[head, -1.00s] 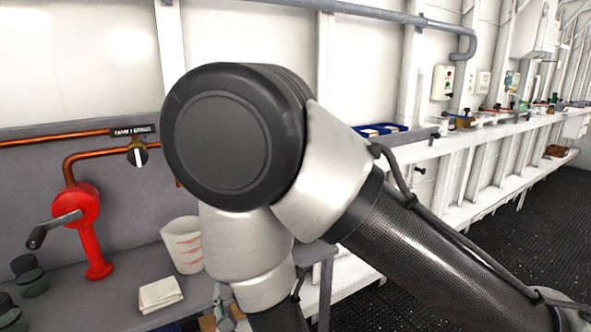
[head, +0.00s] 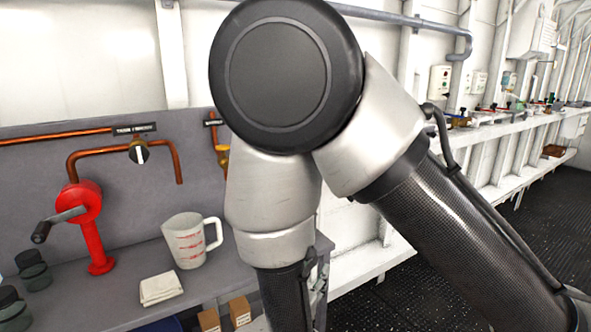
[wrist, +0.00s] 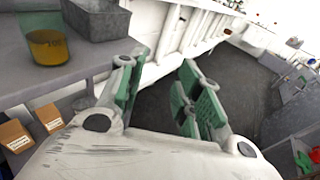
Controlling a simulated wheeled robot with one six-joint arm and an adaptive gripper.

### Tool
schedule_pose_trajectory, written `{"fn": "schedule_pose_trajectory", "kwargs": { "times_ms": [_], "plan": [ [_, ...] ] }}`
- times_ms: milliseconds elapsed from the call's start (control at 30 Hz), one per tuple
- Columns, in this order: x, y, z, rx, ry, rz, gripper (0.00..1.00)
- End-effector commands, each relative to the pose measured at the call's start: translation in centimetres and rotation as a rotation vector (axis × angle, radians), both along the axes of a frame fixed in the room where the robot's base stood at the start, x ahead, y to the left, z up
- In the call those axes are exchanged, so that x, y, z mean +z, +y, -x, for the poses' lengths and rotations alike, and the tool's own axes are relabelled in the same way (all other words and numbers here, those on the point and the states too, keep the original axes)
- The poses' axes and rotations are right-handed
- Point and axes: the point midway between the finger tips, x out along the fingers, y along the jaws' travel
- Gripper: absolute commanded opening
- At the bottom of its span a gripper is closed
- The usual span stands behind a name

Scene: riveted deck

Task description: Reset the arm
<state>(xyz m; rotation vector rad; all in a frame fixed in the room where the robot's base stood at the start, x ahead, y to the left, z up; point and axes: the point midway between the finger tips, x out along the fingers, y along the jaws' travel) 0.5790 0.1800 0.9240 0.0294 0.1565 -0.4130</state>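My gripper (wrist: 158,98) shows in the wrist view. Its two green-padded fingers stand apart with only dark floor seen between them, so it is open and empty.
A white measuring jug (head: 186,243), a folded cloth (head: 161,288) and a red hand pump (head: 92,225) are on the bench. A glass with amber liquid (wrist: 47,46) stands by a grey bin (wrist: 97,22). Cardboard boxes (wrist: 14,136) sit below. The dark floor (wrist: 235,75) is clear.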

Motion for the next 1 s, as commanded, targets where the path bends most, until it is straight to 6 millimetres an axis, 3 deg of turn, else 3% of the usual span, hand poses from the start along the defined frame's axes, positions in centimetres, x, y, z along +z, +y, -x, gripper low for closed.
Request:
{"fn": "schedule_pose_trajectory", "kwargs": {
  "times_ms": [167,200,333,500,700,833,1000],
  "plan": [
    [3.7,-10.0,-0.2,-0.490,0.052,-0.244,0.34],
    [4.3,-12.3,0.3,-0.617,0.065,-0.324,0.34],
    [5.9,-18.2,3.1,-1.006,0.101,-0.620,0.34],
    [7.9,-21.9,6.5,-1.414,0.103,-1.057,0.34],
    [11.8,-24.1,8.7,-1.727,0.012,-1.603,0.34],
    [15.2,-26.4,9.6,-1.811,-0.120,-1.920,0.34],
    [18.9,-30.7,11.0,-1.779,-0.346,-2.165,0.34]
  ]
}}
